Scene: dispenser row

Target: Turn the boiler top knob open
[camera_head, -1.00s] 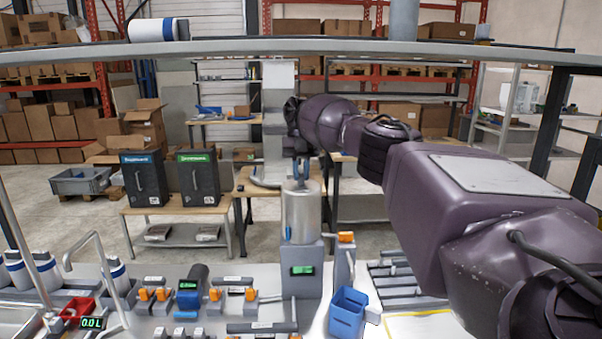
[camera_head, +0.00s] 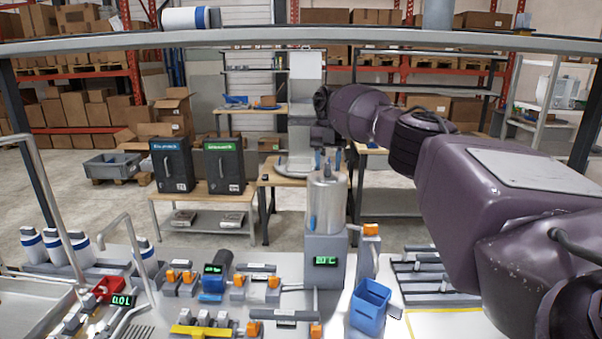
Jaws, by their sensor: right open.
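The boiler is a silver cylinder (camera_head: 328,212) on a grey base (camera_head: 323,262) with a green display, at the middle of the counter. The fingers are open, one on each side of the lid's centre. The top knob is small and largely hidden between them, so I cannot tell its angle or whether the fingers touch it. My left gripper is out of view.
A blue bin (camera_head: 369,305) stands in front of the boiler to the right. An orange-topped post (camera_head: 370,231) is close beside it. Valves with orange handles (camera_head: 272,281) line the counter to the left. A grey shelf bar (camera_head: 300,38) crosses above.

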